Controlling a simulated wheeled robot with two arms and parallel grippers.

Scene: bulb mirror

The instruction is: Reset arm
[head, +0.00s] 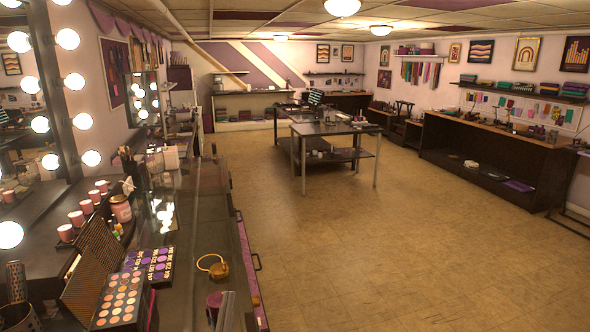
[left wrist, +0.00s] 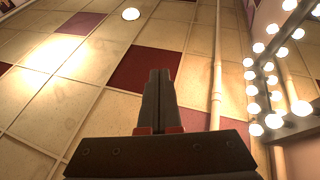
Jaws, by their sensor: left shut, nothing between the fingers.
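My left gripper (left wrist: 158,75) is shut and empty in the left wrist view, its fingers together and pointing up toward the ceiling. In the head view, what looks like its grey fingertips (head: 227,311) shows at the bottom edge, in front of the vanity counter. The rest of that arm is out of the picture. My right gripper is in neither view.
A mirror with lit bulbs (head: 83,121) stands at the left. The counter (head: 200,235) holds makeup palettes (head: 121,298), pink candles (head: 77,218) and a gold ring-shaped item (head: 212,266). A dark table (head: 335,128) stands mid-room. The floor (head: 400,240) at the right is clear.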

